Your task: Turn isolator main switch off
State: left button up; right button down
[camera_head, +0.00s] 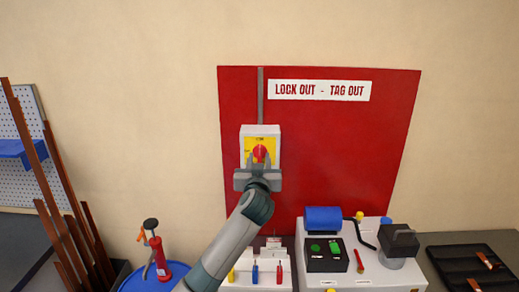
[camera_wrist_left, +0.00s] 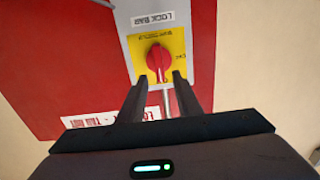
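The isolator main switch (camera_head: 260,137) is a light grey box on the red lock-out board, with a yellow plate and a red rotary knob (camera_head: 260,152). In the left wrist view the red knob (camera_wrist_left: 158,60) stands just beyond the fingertips, with its pointer part toward the gap between them. My left gripper (camera_head: 260,165) is at the front of the switch, just below the knob. In the left wrist view its two dark fingers (camera_wrist_left: 160,78) are apart, with nothing clearly held between them. Whether they touch the knob I cannot tell. My right gripper is not in view.
The red board (camera_head: 340,150) carries a "LOCK OUT - TAG OUT" sign (camera_head: 319,90). Below stand a white machine (camera_head: 375,280) with a control box (camera_head: 326,254) and a small rack of coloured tools (camera_head: 256,275). A blue drum (camera_head: 135,281) with a red tool is at left, beside brown bars.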

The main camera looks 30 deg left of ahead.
aim_at(259, 152)
pick_arm(q)
jog(key=shift+p+x, duration=0.7)
jog(key=shift+x, duration=1.45)
grip_shut()
